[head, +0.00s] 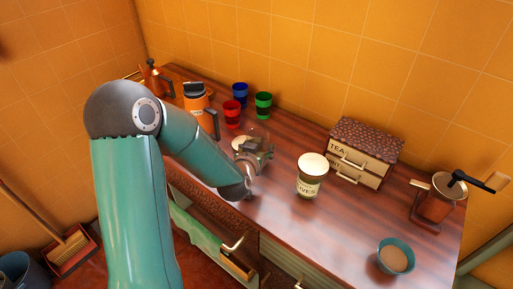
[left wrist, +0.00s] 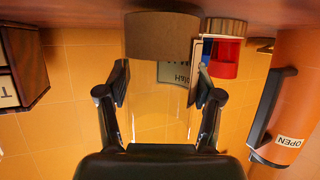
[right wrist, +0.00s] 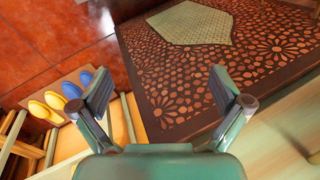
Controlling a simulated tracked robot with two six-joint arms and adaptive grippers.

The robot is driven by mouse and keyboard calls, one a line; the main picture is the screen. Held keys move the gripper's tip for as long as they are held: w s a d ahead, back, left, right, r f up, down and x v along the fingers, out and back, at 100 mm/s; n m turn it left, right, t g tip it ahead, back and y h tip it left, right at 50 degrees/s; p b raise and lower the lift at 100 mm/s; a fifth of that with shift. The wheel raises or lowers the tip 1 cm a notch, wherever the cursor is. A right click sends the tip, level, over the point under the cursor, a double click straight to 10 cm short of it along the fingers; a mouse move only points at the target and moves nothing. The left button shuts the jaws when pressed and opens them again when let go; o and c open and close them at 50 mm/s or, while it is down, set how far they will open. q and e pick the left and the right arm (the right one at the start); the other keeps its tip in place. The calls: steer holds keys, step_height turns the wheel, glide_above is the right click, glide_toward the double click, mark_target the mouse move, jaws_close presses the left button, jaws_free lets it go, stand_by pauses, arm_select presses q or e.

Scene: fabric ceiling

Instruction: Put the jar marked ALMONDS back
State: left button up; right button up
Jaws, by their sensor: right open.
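A clear glass jar (left wrist: 160,100) stands between the fingers of my left gripper (left wrist: 160,92), which touch its two sides. The left wrist view is upside down. The jar has a brown part (left wrist: 163,36) at the counter end, and a label (left wrist: 174,73) shows through the glass but I cannot read the name. In the head view my left gripper (head: 258,152) partly hides the jar (head: 242,143), left of the OLIVES jar (head: 310,178). I cannot tell whether it touches the counter. My right gripper (right wrist: 163,95) is open and empty; it is outside the head view.
Red (head: 232,113), blue (head: 240,92) and green (head: 263,104) cups and an orange pot (head: 196,105) stand behind. A TEA drawer box (head: 362,155), a bowl (head: 396,256) and a grinder (head: 438,200) are right. An open drawer (head: 215,240) projects in front.

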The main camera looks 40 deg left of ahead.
arm_select(q)
steer(key=o, duration=0.4)
steer(key=shift+c, duration=0.2)
steer(key=shift+r, duration=0.1)
steer(key=shift+s+d, duration=0.1)
steer(key=shift+v, duration=1.2)
steer(key=b+v, duration=0.6)
steer(key=b, duration=0.2)
steer(key=b+v, duration=0.1)
steer(key=v, duration=0.2)
steer(key=shift+s+r+b, duration=0.15)
steer(key=shift+b, duration=0.25)
